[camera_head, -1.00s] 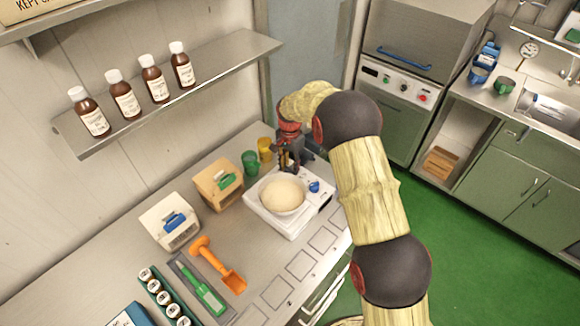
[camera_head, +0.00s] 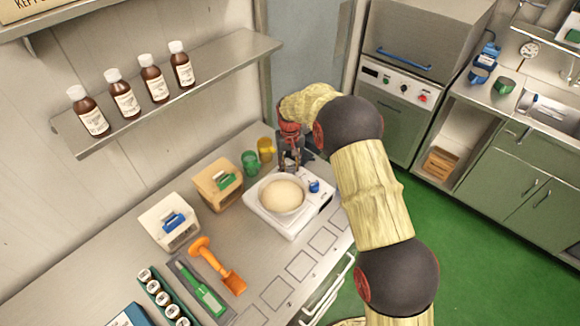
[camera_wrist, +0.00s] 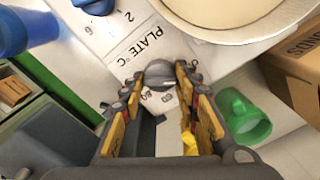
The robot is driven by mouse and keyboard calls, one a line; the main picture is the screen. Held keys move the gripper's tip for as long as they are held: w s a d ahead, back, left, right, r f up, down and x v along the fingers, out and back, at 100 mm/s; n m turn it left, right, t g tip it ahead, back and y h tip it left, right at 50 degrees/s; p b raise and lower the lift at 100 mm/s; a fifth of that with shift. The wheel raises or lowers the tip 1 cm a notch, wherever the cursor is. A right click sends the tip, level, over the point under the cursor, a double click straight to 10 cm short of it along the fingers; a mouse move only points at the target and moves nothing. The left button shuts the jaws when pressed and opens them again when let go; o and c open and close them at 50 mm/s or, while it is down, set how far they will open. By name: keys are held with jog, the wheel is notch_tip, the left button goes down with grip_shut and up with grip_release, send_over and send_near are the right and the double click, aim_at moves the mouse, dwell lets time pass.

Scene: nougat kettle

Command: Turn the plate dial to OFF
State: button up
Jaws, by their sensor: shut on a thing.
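The plate dial (camera_wrist: 158,72) is a dark grey knob beside the printed "PLATE °C" label in the wrist view. My gripper (camera_wrist: 160,75) has its fingertips on either side of the dial and is shut on it. Scale numbers show between the fingers, but the OFF mark and the pointer's setting cannot be made out. The white hot plate (camera_head: 260,214) stands on the steel counter with a bowl of pale mass (camera_head: 283,196) on it. In the head view my gripper (camera_head: 290,168) is at the plate's far corner, and the dial is hidden.
A green mug (camera_head: 250,162) and a yellow mug (camera_head: 265,149) stand close left of my gripper. A cardboard carton (camera_head: 217,184) is farther left.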

aim_at(290, 167)
jog(key=shift+n, duration=1.2)
jog(key=o, duration=1.2)
jog(key=shift+c, duration=0.2)
notch_tip(290, 167, up, 12)
